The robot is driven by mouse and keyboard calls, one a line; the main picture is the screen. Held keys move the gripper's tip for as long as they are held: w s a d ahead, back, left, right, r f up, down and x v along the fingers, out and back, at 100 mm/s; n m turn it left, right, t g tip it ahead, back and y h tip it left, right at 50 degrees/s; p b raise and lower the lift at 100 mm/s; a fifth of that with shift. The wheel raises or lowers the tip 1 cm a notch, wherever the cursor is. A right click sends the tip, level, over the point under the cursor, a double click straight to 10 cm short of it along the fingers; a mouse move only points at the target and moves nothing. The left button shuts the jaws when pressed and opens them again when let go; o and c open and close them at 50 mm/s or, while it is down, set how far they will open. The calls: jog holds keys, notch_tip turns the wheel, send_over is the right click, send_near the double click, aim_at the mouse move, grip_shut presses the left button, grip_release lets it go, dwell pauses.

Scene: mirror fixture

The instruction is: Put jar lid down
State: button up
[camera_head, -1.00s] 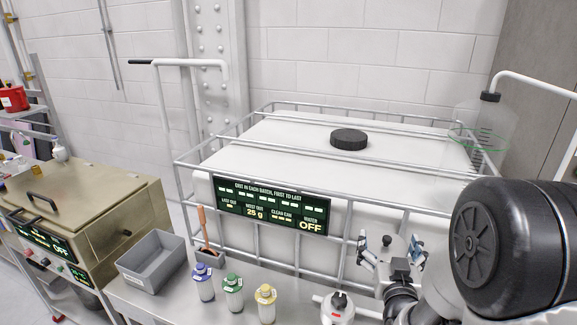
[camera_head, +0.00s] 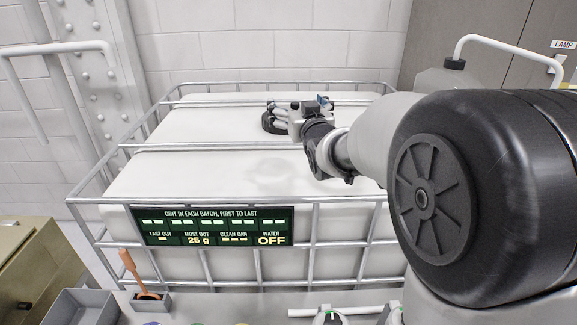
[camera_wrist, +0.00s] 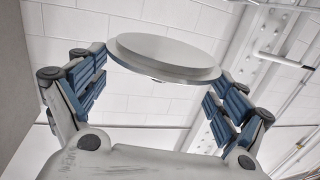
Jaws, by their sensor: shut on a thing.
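My gripper (camera_head: 300,112) is over the far part of the white tank in the head view. In the wrist view the lid (camera_wrist: 165,57) is a pale grey disc spanning the space between the two blue-padded fingers (camera_wrist: 160,75). The head view does not clearly show how high the lid is above the tank top. A faint round patch (camera_head: 272,166) shows on the tank top in front of my gripper.
The white tank (camera_head: 190,180) stands in a metal cage with rails (camera_head: 100,168) around its top. A dark display panel (camera_head: 212,226) hangs on its front. A grey bin (camera_head: 82,308) is at lower left. The tank top's left part is clear.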

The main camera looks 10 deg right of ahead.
aim_at(295, 178)
notch_tip(295, 178, down, 18)
jog(key=b, duration=0.4)
jog(key=shift+f, duration=0.1)
jog(key=shift+s, duration=0.1)
jog(key=o, duration=0.6)
jog(key=shift+o, duration=1)
